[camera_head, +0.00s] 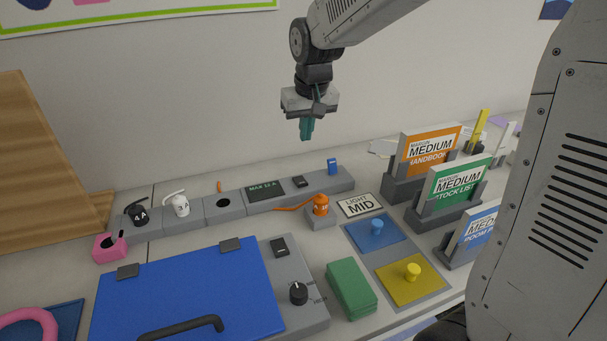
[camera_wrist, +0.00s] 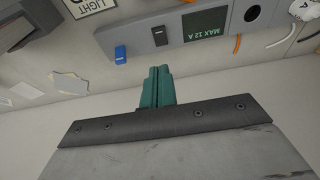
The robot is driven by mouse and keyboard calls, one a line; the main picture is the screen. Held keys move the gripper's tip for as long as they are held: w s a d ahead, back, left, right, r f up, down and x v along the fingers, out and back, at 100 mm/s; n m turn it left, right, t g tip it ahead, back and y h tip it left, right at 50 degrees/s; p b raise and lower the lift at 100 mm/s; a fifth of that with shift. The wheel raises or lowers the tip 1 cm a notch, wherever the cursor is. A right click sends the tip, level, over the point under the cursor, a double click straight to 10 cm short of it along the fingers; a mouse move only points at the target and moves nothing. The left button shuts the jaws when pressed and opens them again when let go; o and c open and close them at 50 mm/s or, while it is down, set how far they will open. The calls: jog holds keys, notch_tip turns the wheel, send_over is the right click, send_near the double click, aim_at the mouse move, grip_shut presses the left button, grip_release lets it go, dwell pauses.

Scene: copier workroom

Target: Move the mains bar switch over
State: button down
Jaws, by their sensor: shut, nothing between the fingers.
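The mains bar (camera_head: 235,201) is a long grey strip along the back of the worktop. Near its right end sits a small black switch-like piece (camera_head: 299,181), and at the end a blue upright piece (camera_head: 332,167). I cannot tell which is the switch. In the wrist view the black piece (camera_wrist: 160,36) and the blue piece (camera_wrist: 121,54) both show on the bar. My gripper (camera_head: 307,135) hangs above and behind the bar, apart from it, its teal fingers (camera_wrist: 158,75) together and empty.
Black (camera_head: 139,215) and white (camera_head: 180,205) plugs sit in the bar, left of a "MAX 12 A" panel (camera_head: 264,190). An orange plug (camera_head: 320,205) stands on a block in front. A blue-lidded copier (camera_head: 190,290) and booklet holders (camera_head: 405,188) flank the "LIGHT MID" card (camera_head: 360,205).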

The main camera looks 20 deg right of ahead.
send_near(303, 183)
jog(key=x, duration=0.5)
jog(key=shift+w+f, duration=0.1)
jog(key=shift+w, duration=0.35)
jog(key=shift+s+f, duration=0.1)
jog(key=shift+f, duration=0.6)
jog(key=shift+f, duration=0.1)
jog(key=shift+s+f, duration=0.2)
jog(key=shift+f, duration=0.15)
jog(key=shift+w+r, duration=0.1)
jog(key=shift+w, duration=0.1)
jog(key=shift+w+r, duration=0.4)
jog(key=shift+w, duration=0.2)
